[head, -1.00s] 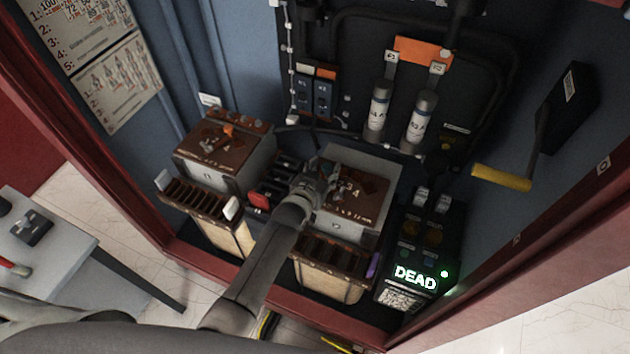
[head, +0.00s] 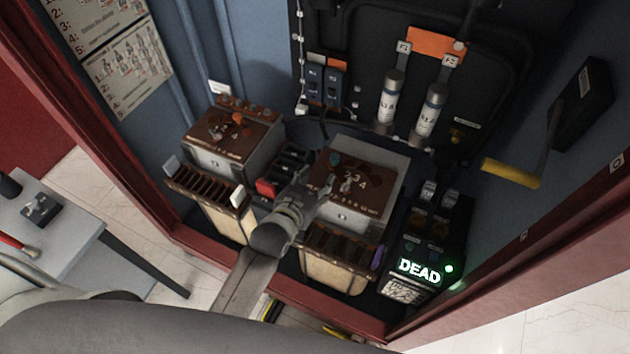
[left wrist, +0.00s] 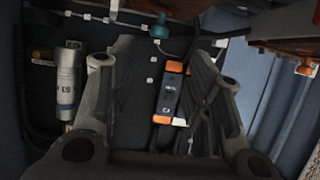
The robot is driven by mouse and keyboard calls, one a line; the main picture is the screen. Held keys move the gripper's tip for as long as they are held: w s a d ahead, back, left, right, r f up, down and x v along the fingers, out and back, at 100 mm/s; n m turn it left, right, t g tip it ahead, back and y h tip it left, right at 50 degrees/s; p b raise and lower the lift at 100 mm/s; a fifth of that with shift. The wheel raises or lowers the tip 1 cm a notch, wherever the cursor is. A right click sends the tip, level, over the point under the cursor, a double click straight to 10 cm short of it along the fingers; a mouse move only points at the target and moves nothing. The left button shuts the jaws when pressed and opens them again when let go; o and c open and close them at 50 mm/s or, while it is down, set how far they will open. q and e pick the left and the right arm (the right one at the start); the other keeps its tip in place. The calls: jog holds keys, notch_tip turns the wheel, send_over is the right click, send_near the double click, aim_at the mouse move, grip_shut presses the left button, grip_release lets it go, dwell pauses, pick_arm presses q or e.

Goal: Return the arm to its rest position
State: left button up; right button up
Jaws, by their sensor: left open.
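My left gripper (head: 316,186) is in the head view, in front of the right-hand transformer (head: 342,215) and just left of its brown top. The gripper holds nothing that I can see. In the left wrist view its two fingers (left wrist: 160,85) stand wide apart, with a dark switch block with orange ends (left wrist: 169,95) visible between them. My left arm comes in from the bottom of the head view. My right gripper does not show.
The left-hand transformer (head: 232,140) stands beside a red-tipped block (head: 265,187). A black box reading DEAD (head: 420,270) is at the right. Two fuses (head: 390,100) and a yellow-handled lever (head: 510,173) are behind. The cabinet's red frame (head: 290,300) borders the front. A grey table (head: 60,250) stands left.

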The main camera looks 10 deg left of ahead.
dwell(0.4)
pick_arm(q)
jog(key=s+a+g+y, duration=0.1)
jog(key=s+a+g, duration=0.4)
jog(key=s, duration=0.7)
jog(key=s+a+g+y, duration=0.1)
jog(key=s+a+g, duration=0.35)
jog(key=s, duration=0.75)
notch_tip(320, 180, down, 27)
jog(key=s+g+b, duration=0.2)
jog(key=b, duration=0.1)
jog(key=s+a+f+b, duration=0.2)
jog(key=s+f+b, duration=0.1)
jog(key=s+f, duration=1.3)
notch_tip(320, 180, down, 4)
jog(key=shift+s+a+f+g+y, duration=0.25)
jog(key=shift+s+a+g+y, duration=0.05)
jog(key=shift+s+g, duration=0.15)
